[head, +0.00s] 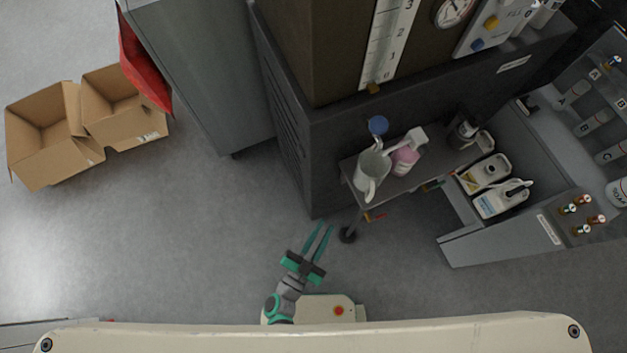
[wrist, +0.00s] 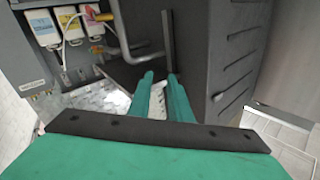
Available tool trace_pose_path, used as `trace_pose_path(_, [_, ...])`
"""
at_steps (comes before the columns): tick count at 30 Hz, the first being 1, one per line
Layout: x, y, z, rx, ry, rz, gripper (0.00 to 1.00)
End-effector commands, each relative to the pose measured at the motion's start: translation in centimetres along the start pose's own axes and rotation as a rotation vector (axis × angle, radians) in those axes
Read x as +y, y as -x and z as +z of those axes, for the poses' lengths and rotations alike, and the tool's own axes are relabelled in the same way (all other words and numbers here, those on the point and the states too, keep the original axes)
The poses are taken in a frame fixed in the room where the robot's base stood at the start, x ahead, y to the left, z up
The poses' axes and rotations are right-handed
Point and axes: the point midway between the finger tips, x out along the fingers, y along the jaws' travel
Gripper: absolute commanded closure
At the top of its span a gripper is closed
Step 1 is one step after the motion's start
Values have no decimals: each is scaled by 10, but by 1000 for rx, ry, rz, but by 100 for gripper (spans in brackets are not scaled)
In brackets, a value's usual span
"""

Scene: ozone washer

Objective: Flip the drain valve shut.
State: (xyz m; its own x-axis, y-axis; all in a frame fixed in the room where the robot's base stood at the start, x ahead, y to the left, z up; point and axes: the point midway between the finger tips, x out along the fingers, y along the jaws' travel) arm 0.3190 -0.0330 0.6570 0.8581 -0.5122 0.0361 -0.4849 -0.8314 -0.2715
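My gripper (head: 320,228) has teal fingers and is low over the floor in front of the dark cabinet. Its fingertips are apart with nothing between them; the gap also shows in the wrist view (wrist: 160,78). A small red-orange handle (head: 372,217) sits under the front edge of the shelf, up and right of my fingertips and apart from them. In the wrist view a yellow handle with a reddish end (wrist: 102,17) shows at the upper left, beyond the fingers. It looks like the drain valve, but I cannot tell its exact setting. Its body is partly hidden.
A shelf (head: 404,182) holds a white jug (head: 371,172) and a pink bottle (head: 405,158). A caster (head: 348,235) stands below. White containers (head: 500,198) sit in a bay at right. Cardboard boxes (head: 45,135) lie at left. The floor left of my gripper is clear.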

Motion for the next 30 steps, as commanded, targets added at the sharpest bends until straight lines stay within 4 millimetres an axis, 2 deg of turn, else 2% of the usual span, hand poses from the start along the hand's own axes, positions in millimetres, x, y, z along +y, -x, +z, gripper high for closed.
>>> trace_pose_path(9, [-18, 24, -46, -48, 12, -149, 82])
trace_pose_path(15, [-26, 34, -68, -77, 31, -217, 82])
trace_pose_path(21, [-30, 39, -78, -95, 42, -248, 82])
trace_pose_path(30, [-30, 39, -80, -97, 44, -252, 82])
